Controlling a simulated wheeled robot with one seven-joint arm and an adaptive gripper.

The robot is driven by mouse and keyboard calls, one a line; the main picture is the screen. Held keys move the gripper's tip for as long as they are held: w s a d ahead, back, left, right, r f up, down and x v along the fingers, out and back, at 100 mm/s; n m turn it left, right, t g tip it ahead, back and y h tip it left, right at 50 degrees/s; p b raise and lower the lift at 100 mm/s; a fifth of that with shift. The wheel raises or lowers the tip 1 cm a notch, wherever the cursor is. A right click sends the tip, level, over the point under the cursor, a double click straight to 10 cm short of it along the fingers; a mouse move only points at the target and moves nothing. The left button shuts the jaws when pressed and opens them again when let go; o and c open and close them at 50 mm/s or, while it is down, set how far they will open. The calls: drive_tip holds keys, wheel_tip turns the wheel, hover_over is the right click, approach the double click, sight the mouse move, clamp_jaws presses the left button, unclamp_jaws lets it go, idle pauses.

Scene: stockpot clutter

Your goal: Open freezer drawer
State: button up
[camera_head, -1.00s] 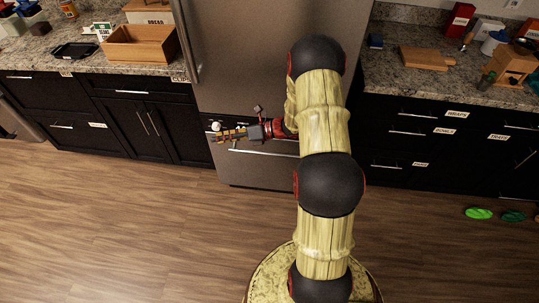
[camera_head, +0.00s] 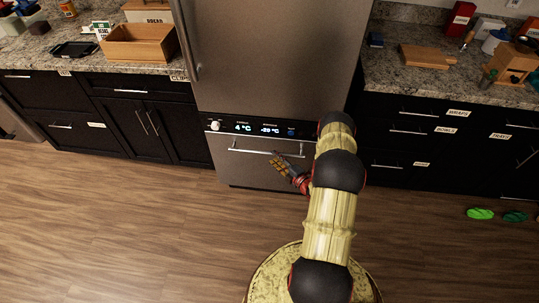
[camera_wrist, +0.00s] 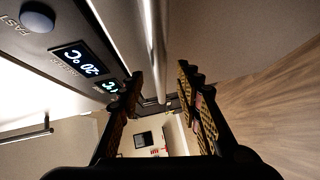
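The freezer drawer (camera_head: 245,170) is the grey metal front at the bottom of the fridge, below the display strip, and looks shut. Its long bar handle (camera_head: 262,152) runs across the top of the drawer. In the wrist view the handle (camera_wrist: 156,45) runs lengthwise between my two fingers, apart from both as far as I can see. My gripper (camera_head: 276,161) is open beside the right half of the handle; its fingers (camera_wrist: 160,75) also show in the wrist view. I cannot tell how deep the bar lies between them.
The fridge door (camera_head: 270,60) is above, with a display strip (camera_head: 262,129) below it. Dark cabinets (camera_head: 150,120) flank the fridge, under counters with a wooden box (camera_head: 140,43) and a cutting board (camera_head: 427,57).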

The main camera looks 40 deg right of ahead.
sight(272, 155)
drive_tip(key=shift+w+d+f+b, duration=0.1)
drive_tip(key=shift+w+f+b, duration=0.2)
drive_tip(key=shift+w, duration=1)
drive_tip(key=shift+w+d+f+b, duration=0.1)
drive_tip(key=shift+w+b, duration=0.3)
drive_tip(key=shift+w, duration=0.9)
drive_tip(key=c, duration=0.3)
clamp_jaws()
